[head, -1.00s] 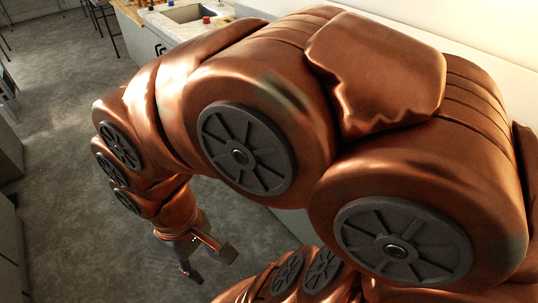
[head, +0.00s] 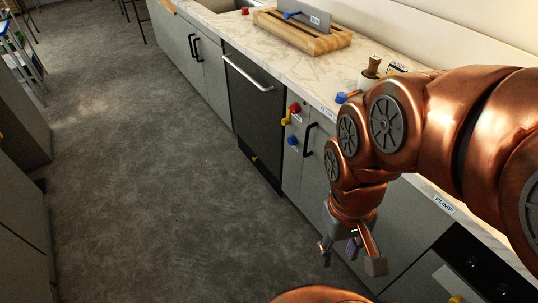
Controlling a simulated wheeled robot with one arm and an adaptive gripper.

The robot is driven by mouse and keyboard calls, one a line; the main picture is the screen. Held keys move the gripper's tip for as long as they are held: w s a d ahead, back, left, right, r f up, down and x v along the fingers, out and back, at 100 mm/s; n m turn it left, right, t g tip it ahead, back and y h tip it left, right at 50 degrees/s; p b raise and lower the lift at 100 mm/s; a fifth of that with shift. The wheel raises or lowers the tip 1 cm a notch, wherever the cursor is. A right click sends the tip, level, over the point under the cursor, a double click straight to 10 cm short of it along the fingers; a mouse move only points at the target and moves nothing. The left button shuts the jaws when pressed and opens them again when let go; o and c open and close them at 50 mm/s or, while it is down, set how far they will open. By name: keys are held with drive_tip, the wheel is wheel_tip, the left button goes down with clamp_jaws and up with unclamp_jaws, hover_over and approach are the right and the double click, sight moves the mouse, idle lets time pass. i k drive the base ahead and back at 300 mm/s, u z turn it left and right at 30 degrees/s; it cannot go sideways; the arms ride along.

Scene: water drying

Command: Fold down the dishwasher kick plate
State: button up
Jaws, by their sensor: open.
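The dishwasher (head: 254,115) is a dark front panel with a silver bar handle, set under the counter near the picture's middle. A dark strip (head: 262,172) at its foot, just above the floor, looks like the kick plate. It appears upright, but its edges are hard to tell. A small yellow spot (head: 254,157) shows near the bottom of the front. My gripper (head: 350,258) is open and empty, pointing down in the lower right. It is well to the right of and nearer than the dishwasher, apart from it.
A marble counter (head: 290,60) carries a wooden rack (head: 303,34) with a grey plate-like piece. Red, yellow and blue knobs (head: 293,108) stick out from the cabinet right of the dishwasher. The grey floor (head: 150,170) left of the cabinets is clear; dark cabinets (head: 15,130) stand far left.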

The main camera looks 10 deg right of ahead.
sight(277, 184)
drive_tip(key=u, duration=0.65)
drive_tip(key=i, duration=0.95)
drive_tip(key=u, duration=0.65)
drive_tip(key=i, duration=1.15)
drive_tip(key=z, duration=0.8)
drive_tip(key=i, duration=0.5)
drive_tip(key=z, duration=0.35)
